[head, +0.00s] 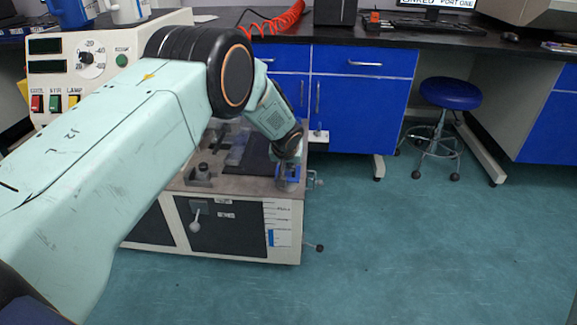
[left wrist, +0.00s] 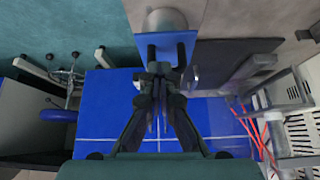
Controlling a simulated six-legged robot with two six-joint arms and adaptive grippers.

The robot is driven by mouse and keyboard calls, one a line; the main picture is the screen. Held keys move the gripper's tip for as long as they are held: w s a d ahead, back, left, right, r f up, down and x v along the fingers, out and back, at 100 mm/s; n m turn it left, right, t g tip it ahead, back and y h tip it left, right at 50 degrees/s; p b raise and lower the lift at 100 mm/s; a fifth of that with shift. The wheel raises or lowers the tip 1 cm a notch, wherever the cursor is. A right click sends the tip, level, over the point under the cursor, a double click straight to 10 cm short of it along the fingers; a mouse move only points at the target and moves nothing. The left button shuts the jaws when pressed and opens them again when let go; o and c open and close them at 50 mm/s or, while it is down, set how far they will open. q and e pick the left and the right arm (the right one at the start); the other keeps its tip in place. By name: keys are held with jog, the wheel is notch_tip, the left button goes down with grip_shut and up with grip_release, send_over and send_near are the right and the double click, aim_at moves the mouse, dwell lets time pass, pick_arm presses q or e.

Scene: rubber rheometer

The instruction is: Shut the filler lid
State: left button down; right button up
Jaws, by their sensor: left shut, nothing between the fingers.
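A small blue part (head: 289,182), which I take to be the filler lid, is at the front right corner of the machine's bench top. In the left wrist view it is a flat blue plate (left wrist: 181,47) beside a grey metal cylinder (left wrist: 165,19). I cannot tell its exact tilt. My left gripper (head: 291,160) is right at the blue part in the head view. In the left wrist view its fingertips (left wrist: 160,69) are shut and empty, at the plate's lower edge. I cannot tell whether they touch it. My right gripper is not in view.
The machine's cabinet (head: 233,236) carries a lever and a side knob (head: 319,248). A dark plate (head: 240,155) lies on its top. A control panel (head: 88,72) stands behind my left arm. Blue cabinets (head: 362,105) and a stool (head: 449,94) are farther back. The floor at right is clear.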

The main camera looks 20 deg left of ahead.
pick_arm(q)
jog(key=shift+s+f, duration=0.4)
jog(key=shift+f, duration=0.1)
jog(key=w+v, duration=0.1)
jog(key=v, duration=1.1)
jog(key=shift+r, duration=0.5)
